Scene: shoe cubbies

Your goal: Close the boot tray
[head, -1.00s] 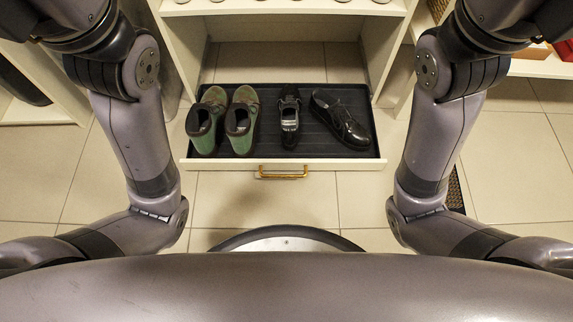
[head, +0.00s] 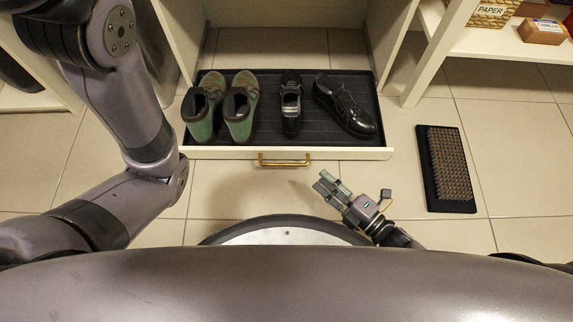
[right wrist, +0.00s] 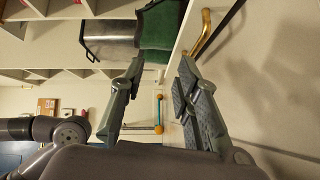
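The boot tray (head: 235,153) is a pale drawer pulled out of the cubby, lined with a black ribbed mat. It holds green-brown boots (head: 220,110) and black shoes (head: 345,105). A brass bar handle (head: 284,160) is on its front; it also shows in the right wrist view (right wrist: 208,28). My right gripper (head: 326,184) is in front of the drawer, below and right of the handle, apart from it. In the right wrist view its fingers (right wrist: 162,64) are spread with nothing between them. My left arm shows at the left, but its gripper is out of view.
A dark bristle mat (head: 447,168) lies on the tiled floor at the right. A white shelf with a labelled basket (head: 492,14) and a small box (head: 542,31) stands at the upper right. The floor between the drawer and the bristle mat is clear.

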